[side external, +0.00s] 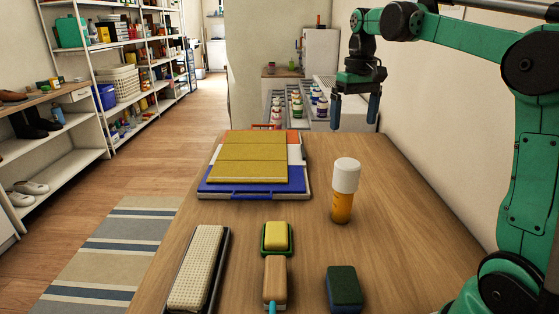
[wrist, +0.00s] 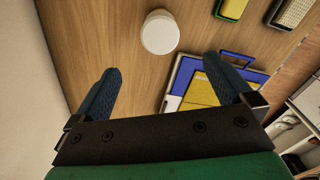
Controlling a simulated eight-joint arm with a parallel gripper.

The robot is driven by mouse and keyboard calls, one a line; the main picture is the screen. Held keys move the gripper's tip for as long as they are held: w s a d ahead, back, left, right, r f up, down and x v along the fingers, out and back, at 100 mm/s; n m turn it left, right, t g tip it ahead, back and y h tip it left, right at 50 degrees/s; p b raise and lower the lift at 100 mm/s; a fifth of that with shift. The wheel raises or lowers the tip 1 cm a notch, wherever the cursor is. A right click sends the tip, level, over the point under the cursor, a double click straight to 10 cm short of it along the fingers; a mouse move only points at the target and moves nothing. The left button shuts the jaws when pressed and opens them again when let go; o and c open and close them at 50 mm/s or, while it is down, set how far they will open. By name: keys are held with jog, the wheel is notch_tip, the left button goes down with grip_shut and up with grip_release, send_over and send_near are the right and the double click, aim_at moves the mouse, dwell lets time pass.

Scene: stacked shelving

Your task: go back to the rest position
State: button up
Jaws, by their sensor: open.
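My gripper (side external: 355,110) is open and empty, with its two blue fingers pointing down above the far right part of the wooden table (side external: 390,180). In the wrist view the open fingers (wrist: 168,85) show apart with nothing between them. An orange pill bottle with a white cap (side external: 345,190) stands upright on the table, nearer the camera than my gripper and not touching it. Its white cap shows from above in the wrist view (wrist: 160,32).
A stack of blue, white and yellow boards (side external: 250,172) lies left of the bottle. A yellow sponge on a green dish (side external: 277,237), a wooden-backed brush (side external: 275,280), a dark green sponge (side external: 343,288) and a beige textured pad (side external: 198,268) lie in front. A wall stands at right.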

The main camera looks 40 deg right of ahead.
jog(key=shift+r, duration=0.55)
jog(key=shift+a, duration=0.1)
jog(key=s+a+f+n+t, duration=0.2)
jog(key=a+f, duration=0.3)
jog(key=a, duration=0.3)
jog(key=s+a+f+n+t, duration=0.2)
jog(key=a+f+t, duration=0.3)
jog(key=a, duration=0.3)
jog(key=shift+s+a+f+n, duration=0.2)
jog(key=shift+s+a+n, duration=0.15)
jog(key=shift+s, duration=0.35)
